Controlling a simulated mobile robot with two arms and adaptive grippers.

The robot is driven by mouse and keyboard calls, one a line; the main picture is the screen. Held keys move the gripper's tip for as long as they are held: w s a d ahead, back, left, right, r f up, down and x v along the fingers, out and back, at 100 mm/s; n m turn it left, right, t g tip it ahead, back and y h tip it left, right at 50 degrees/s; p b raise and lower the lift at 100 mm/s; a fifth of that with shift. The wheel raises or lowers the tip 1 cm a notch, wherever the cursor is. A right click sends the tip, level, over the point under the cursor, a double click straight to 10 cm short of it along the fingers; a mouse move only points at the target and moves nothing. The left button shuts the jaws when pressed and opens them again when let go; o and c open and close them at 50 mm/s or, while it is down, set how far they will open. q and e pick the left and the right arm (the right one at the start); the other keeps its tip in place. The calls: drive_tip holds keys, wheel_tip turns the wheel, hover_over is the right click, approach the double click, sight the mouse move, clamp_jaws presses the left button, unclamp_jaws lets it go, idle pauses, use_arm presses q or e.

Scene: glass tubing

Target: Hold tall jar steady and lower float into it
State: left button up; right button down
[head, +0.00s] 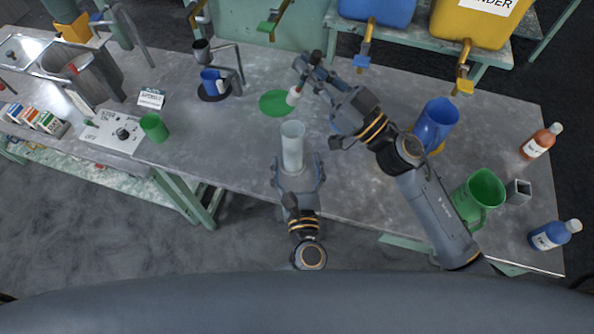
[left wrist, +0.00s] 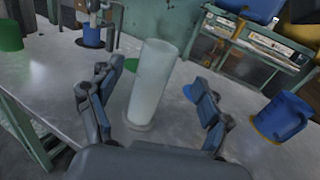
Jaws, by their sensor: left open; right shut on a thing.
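The tall jar (head: 292,147), a frosted pale cylinder, stands upright on the table near its front edge. My left gripper (head: 297,163) is open, with a finger on either side of the jar. In the left wrist view the jar (left wrist: 153,80) stands between the spread fingers (left wrist: 155,85), with gaps visible on both sides. My right gripper (head: 308,70) is shut on the float (head: 293,97), which has a white bulb and a thin dark stem with a red end. The float hangs tilted, behind the jar in the head view. It is not visible in the left wrist view.
A green disc (head: 276,103) lies on the table behind the jar. A blue mug (head: 212,82) stands left, and a blue jug (head: 435,124) and green jug (head: 478,196) stand right.

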sight(294, 141)
use_arm(q)
drive_tip(key=w, duration=0.9)
drive_tip(key=shift+a, duration=0.35)
drive_tip(key=shift+c, duration=0.2)
drive_tip(key=c, duration=1.3)
use_arm(e)
wheel_tip(294, 141, down, 13)
drive_tip(key=shift+r, duration=0.15)
drive_tip(key=c, duration=1.4)
unclamp_jaws()
drive_tip(key=shift+d, duration=0.1)
drive_tip(key=v, duration=1.2)
drive_tip(key=shift+w, duration=0.1)
